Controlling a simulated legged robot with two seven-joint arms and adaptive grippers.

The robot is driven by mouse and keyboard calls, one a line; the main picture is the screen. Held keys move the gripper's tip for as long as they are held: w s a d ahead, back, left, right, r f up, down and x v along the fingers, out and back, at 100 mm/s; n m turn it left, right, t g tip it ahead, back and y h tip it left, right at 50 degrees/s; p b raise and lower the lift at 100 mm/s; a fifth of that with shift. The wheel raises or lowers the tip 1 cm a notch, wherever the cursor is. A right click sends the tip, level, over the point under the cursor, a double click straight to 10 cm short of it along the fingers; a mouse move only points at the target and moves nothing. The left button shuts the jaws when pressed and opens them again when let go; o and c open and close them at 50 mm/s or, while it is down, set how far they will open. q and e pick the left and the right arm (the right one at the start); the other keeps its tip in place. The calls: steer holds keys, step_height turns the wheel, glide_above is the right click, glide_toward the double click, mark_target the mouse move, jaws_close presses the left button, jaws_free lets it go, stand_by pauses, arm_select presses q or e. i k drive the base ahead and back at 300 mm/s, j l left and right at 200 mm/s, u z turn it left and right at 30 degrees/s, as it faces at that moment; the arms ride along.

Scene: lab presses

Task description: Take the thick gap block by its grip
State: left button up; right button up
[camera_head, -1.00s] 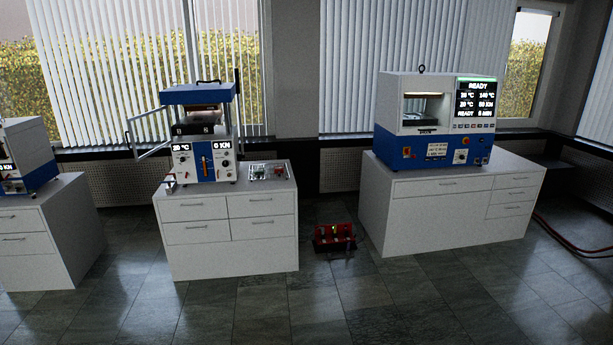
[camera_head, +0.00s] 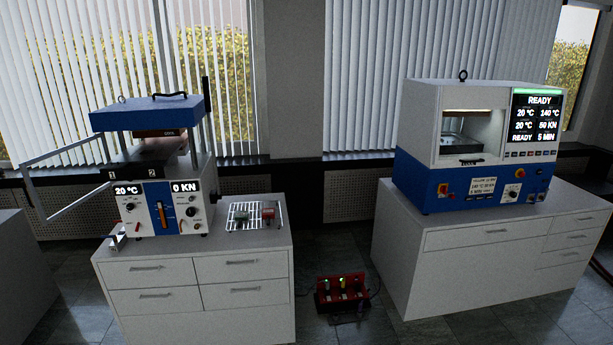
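I cannot tell for sure which thing is the thick gap block. A small wire rack (camera_head: 243,216) lies on the left cabinet, right of the blue and white press (camera_head: 160,190). On it sit a small dark grey piece (camera_head: 241,221) and a small reddish piece (camera_head: 268,213). They are too small to make out a grip. A small silvery metal piece (camera_head: 117,238) stands at the cabinet's front left corner. Neither of my grippers is in view.
The left cabinet (camera_head: 200,315) and the right cabinet (camera_head: 490,262) stand apart with floor between them. A red unit (camera_head: 342,293) with cables sits on that floor. A larger press (camera_head: 475,150) reading READY stands on the right cabinet. The left press's white frame (camera_head: 62,180) sticks out leftward.

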mark_target(267, 213)
steer(key=i, duration=2.3)
